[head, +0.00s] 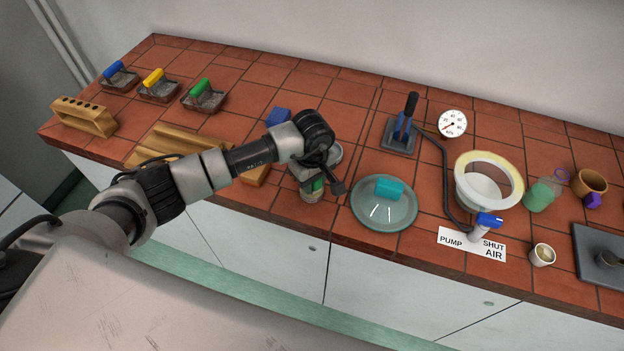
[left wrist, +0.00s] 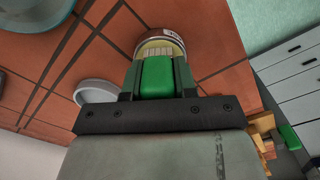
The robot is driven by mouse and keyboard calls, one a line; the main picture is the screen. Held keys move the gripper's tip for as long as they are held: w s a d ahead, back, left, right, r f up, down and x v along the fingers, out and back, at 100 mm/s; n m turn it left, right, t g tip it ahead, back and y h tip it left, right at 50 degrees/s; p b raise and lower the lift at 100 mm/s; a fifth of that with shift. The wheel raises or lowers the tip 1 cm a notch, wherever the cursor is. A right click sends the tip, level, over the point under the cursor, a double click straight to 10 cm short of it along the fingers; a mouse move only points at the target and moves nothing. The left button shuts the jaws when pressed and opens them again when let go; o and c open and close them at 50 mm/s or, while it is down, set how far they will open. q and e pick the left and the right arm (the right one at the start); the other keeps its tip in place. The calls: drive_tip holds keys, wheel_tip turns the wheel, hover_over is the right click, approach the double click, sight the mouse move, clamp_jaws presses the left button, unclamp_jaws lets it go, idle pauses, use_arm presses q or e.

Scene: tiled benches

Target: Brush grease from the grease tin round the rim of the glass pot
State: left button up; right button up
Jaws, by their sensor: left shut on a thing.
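My left gripper (head: 317,180) is shut on a green-handled brush (left wrist: 157,78), with the handle between its fingers. The brush points down into the grease tin (head: 311,195), whose pale yellow inside shows past the handle in the left wrist view (left wrist: 172,42). The bristle tips cannot be made out clearly. The glass pot (head: 461,190) stands open to the right, away from the brush. Its wide rim looks pale yellow along the back and right and whiter at the front left. My right gripper is not in view.
A glass lid (head: 370,215) with a teal knob lies between tin and pot. A grey round lid (left wrist: 95,92) lies beside the tin. A pump (head: 400,138), hose, gauge (head: 453,124), blue-handled valve (head: 487,222) and small cup (head: 543,254) surround the pot. Wooden racks (head: 84,117) stand left.

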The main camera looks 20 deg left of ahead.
use_arm(q)
drive_tip(key=shift+f+b, duration=0.3)
drive_tip(key=shift+s+f+b, duration=0.1)
drive_tip(key=shift+b, duration=0.2)
idle(1.8)
drive_tip(key=shift+r+p, duration=1.5)
drive_tip(key=shift+r, duration=2.05)
